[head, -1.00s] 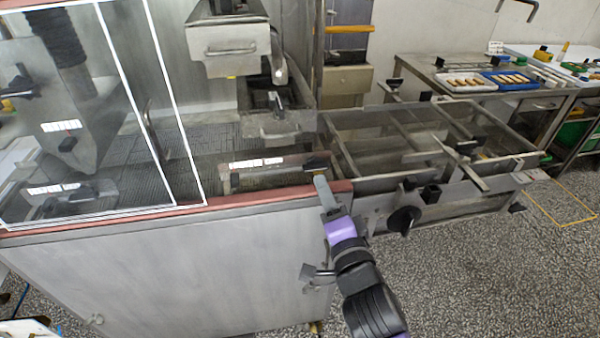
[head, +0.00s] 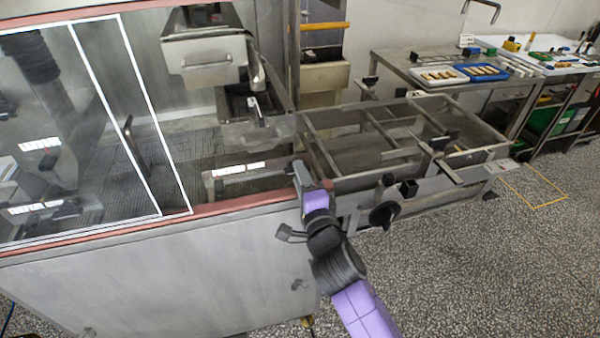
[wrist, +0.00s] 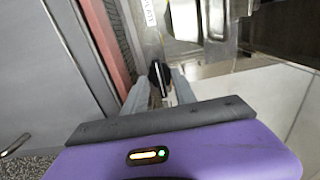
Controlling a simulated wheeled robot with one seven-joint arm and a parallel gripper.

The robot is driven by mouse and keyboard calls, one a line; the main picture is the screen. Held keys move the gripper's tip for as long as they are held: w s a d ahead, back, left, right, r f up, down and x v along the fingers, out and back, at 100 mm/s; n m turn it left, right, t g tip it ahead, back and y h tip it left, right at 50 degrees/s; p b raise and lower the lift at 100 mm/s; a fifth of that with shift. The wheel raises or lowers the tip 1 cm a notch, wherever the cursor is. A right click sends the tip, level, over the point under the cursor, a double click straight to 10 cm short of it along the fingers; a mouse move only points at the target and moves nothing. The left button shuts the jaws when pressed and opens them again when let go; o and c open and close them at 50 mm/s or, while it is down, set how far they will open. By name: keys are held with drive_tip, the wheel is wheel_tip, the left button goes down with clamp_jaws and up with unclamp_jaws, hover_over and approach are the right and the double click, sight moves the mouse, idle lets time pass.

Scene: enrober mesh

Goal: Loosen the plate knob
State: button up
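My gripper (wrist: 160,80) has its two grey fingers apart in the wrist view. A black knob (wrist: 156,72) shows between and just beyond the fingertips, with a gap to each finger. I cannot tell whether it touches either finger. In the head view my gripper (head: 299,172) is at the right end of the machine's reddish rim and hides that knob. A plate with white labels (head: 238,170) lies just left of the gripper.
An open metal frame with crossbars (head: 400,145) stands to the right, with a black handwheel (head: 383,216) on its front. A glazed hood (head: 80,130) covers the machine's left. A bench with a white tray (head: 437,75) and a blue tray (head: 485,72) stands behind right.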

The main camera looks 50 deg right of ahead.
drive_tip(key=shift+d, duration=0.1)
clamp_jaws()
